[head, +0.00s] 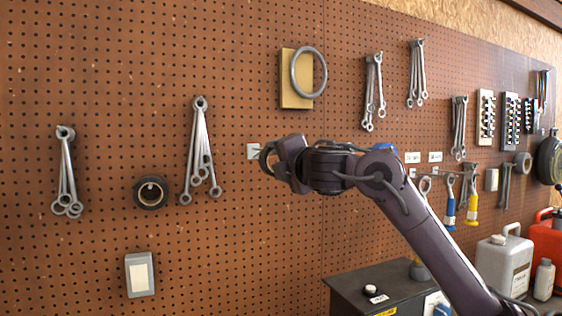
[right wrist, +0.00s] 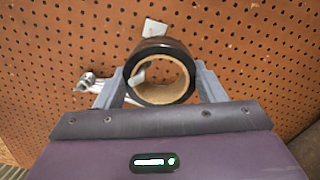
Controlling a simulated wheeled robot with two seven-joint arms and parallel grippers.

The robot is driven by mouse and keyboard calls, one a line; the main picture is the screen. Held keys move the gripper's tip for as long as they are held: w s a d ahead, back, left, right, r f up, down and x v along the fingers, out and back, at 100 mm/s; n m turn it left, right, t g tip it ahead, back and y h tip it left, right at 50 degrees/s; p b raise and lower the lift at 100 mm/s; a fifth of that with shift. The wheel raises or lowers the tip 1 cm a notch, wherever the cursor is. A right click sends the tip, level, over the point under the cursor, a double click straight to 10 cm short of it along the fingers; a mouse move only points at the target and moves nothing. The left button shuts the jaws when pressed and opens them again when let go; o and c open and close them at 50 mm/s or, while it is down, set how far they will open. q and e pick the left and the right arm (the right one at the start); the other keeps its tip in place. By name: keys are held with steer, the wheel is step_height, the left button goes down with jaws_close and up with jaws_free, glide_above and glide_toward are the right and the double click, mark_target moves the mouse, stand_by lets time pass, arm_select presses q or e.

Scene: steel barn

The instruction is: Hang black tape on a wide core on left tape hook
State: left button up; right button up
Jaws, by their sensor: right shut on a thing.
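The black tape (right wrist: 160,46) with its wide tan core is held between the two fingers of my right gripper (right wrist: 162,88), its opening facing the wrist camera. In the head view the tape (head: 264,158) shows as a dark ring with a tan inside at the tip of my right gripper (head: 272,165), close in front of the pegboard. A pale piece (right wrist: 138,75) shows through the core's opening; it may be a hook, but I cannot tell whether the ring is around it. A white label (head: 252,151) is on the board just left of the tape. My left gripper is out of view.
Another dark tape roll (head: 150,193) hangs lower left. Wrench sets hang at left (head: 201,150) and upper right (head: 374,92). A metal ring (head: 308,72) hangs above on a yellow board. A dark cabinet (head: 385,287) stands below. Bare pegboard lies below the gripper.

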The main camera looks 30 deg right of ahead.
steer(key=o, duration=1.1)
steer(key=s+b, duration=0.1)
steer(key=s, duration=0.3)
steer(key=s+b, duration=0.1)
steer(key=s, duration=0.3)
steer(key=shift+a, duration=0.2)
steer(key=shift+f, duration=0.1)
